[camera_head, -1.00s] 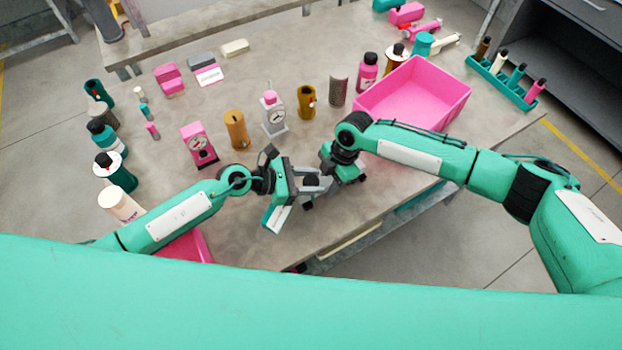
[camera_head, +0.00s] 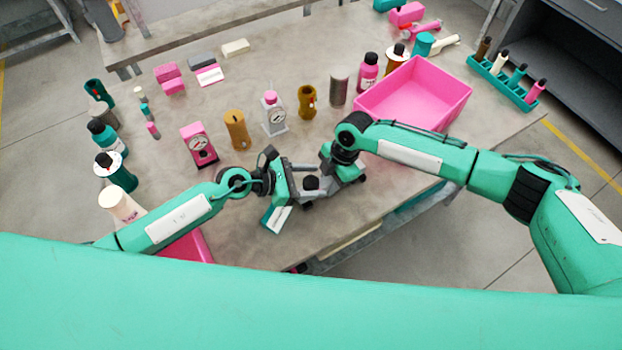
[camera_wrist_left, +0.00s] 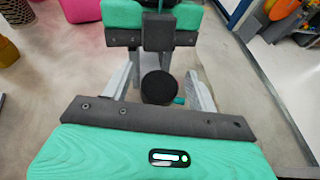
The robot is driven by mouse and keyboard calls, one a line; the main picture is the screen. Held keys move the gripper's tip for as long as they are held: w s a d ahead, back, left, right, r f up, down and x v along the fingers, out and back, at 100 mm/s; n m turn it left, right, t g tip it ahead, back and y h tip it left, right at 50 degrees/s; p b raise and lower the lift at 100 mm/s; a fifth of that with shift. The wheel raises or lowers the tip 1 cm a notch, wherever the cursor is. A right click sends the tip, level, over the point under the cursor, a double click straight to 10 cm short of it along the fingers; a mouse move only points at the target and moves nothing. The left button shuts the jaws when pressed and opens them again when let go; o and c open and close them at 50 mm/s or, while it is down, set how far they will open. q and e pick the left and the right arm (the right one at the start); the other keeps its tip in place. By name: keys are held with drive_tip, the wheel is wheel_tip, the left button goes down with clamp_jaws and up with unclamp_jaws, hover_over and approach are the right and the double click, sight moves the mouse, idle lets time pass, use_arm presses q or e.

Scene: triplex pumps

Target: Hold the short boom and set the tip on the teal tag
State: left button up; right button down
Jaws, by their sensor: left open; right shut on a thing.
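A thing with a round black top (camera_head: 312,183) stands or is held between my two grippers near the table's front edge. It also shows in the left wrist view (camera_wrist_left: 158,87), with a small teal bit beside it. My left gripper (camera_head: 305,186) is open, its grey fingers on either side of the black top, apart from it as far as I can see. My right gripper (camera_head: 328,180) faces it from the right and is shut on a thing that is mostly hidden. I cannot tell which part is the short boom, its tip or the teal tag.
A pink bin (camera_head: 415,95) stands behind my right arm. A pink gauge unit (camera_head: 199,146), a brown cylinder (camera_head: 237,130) and a grey gauge unit (camera_head: 273,115) stand behind my left gripper. Several bottles line the left edge. Bare tabletop lies in front of the gauge units.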

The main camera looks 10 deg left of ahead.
use_arm(q)
drive_tip(key=v, duration=1.2)
drive_tip(key=shift+d, duration=0.15)
drive_tip(key=x, duration=1)
drive_tip(key=shift+w+f, duration=0.1)
drive_tip(key=shift+f, duration=0.3)
idle(0.4)
drive_tip(key=c, duration=1)
